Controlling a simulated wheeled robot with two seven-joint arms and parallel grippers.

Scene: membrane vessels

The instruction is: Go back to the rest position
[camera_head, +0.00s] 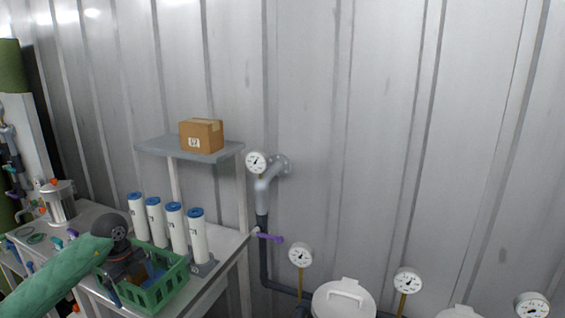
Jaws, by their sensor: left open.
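My left arm in its green sleeve reaches in from the lower left. My left gripper (124,274) is dark, points down and is open. It is at the left side of a green crate (172,291) on a grey table, overlapping the crate in the picture. I cannot tell whether its fingers are inside the crate or above it. Something brown and something blue show inside the crate, partly hidden. My right gripper is not in view.
Several white cylinders with blue caps (198,238) stand behind the crate. A cardboard box (201,135) sits on a raised shelf (160,147). A pipe with a gauge (256,162) and purple-handled valve (270,237) is right of the table. White lidded vessels (343,302) stand lower right.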

